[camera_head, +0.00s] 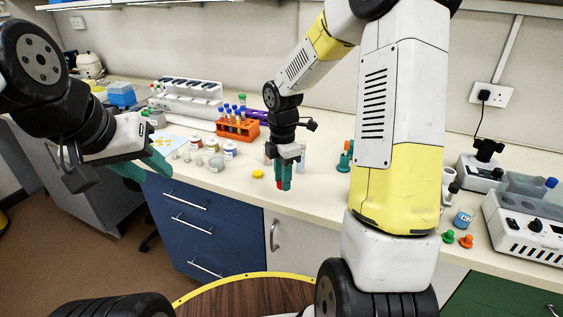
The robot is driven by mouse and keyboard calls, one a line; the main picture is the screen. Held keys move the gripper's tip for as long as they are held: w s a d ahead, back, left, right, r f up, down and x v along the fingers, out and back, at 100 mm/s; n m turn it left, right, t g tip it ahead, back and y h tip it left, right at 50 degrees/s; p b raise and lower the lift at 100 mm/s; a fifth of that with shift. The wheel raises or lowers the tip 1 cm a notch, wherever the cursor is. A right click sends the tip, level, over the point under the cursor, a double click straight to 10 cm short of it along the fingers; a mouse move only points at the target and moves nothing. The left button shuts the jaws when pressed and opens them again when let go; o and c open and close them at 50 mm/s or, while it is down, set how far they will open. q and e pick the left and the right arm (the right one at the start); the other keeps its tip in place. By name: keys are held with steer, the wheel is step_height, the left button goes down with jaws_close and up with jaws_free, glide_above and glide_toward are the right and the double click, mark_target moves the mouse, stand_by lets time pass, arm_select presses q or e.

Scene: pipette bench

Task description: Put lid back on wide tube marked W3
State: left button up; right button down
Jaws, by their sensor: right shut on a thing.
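My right gripper (283,181) points down over the front of the bench, with its teal fingers shut on a small red thing (279,184), mostly hidden between them; I cannot tell its shape. Pale, tube-like things (301,155) stand partly hidden behind this gripper. No W3 mark is readable in this view. A yellow lid-like disc (258,174) lies on the bench just left of the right gripper. My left gripper (148,168) is at the left, out by the bench's front edge; its teal fingers are partly hidden and I cannot tell their opening.
An orange rack (238,131) of capped tubes stands behind. Labelled jars (229,149) and small clear vessels (186,156) stand left of the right gripper. Green (447,237) and orange (466,241) small pieces lie at the right, near a white device (530,230). Some bench front is clear.

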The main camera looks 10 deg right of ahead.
steer(key=s+a, duration=0.5)
steer(key=s, duration=0.2)
steer(key=shift+s+a+r, duration=0.2)
steer(key=shift+a+r, duration=0.15)
steer(key=shift+r, duration=0.1)
arm_select(q)
steer(key=shift+o, duration=0.4)
